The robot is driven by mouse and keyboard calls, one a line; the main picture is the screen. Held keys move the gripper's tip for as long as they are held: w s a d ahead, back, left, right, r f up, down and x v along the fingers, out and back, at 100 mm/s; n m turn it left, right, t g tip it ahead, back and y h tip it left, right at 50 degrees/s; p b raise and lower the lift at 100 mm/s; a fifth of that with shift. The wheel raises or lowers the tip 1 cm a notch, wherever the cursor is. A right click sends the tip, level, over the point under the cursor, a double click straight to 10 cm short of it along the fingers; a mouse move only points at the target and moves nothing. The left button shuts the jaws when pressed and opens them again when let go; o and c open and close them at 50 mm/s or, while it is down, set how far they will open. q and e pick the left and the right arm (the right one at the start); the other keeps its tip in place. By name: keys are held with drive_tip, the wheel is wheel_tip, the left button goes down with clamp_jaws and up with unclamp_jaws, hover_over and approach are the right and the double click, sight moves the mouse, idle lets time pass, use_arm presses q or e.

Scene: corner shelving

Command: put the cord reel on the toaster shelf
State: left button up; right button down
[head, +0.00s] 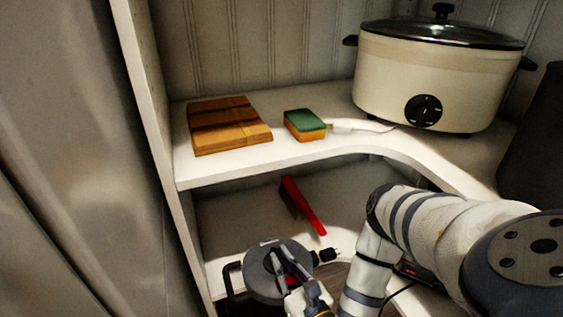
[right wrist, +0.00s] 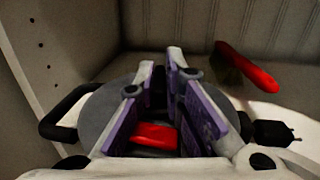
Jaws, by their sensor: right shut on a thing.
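The cord reel (head: 262,284) is a grey disc with a black handle on its left and a black plug on its right. It is at the lower shelf, below the upper shelf's front edge. My right gripper (head: 283,262) is shut on the reel's middle. In the right wrist view the gripper (right wrist: 165,95) covers the centre of the reel (right wrist: 98,112), and a red part shows between the fingers. I cannot tell if the reel touches the shelf. No toaster is clearly recognisable; a dark thing with red (head: 412,271) is mostly hidden behind my arm. My left gripper is not in view.
A red-handled brush (head: 303,206) lies on the lower shelf (head: 222,217) behind the reel. The upper shelf (head: 222,170) holds a wooden block (head: 228,125), a sponge (head: 304,125) and a cream slow cooker (head: 425,75). A side panel (head: 150,110) stands at left.

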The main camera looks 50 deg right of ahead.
sight(276, 238)
drive_tip(key=w+d, duration=0.3)
drive_tip(key=shift+w+r, duration=0.3)
drive_tip(key=shift+w+d, duration=0.4)
drive_tip(key=w+d, duration=0.2)
drive_tip(key=w, duration=0.1)
drive_tip(key=shift+w+d, duration=0.1)
drive_tip(key=shift+d, duration=0.25)
drive_tip(key=shift+f+b, duration=0.4)
drive_tip(key=shift+f, duration=0.05)
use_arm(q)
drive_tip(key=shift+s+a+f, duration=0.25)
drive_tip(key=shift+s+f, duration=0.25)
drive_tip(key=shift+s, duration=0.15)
use_arm(e)
drive_tip(key=shift+f, duration=0.35)
drive_tip(key=shift+a+f, duration=0.1)
drive_tip(key=shift+f, duration=0.05)
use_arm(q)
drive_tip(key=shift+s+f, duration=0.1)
use_arm(e)
drive_tip(key=c, duration=1.7)
unclamp_jaws()
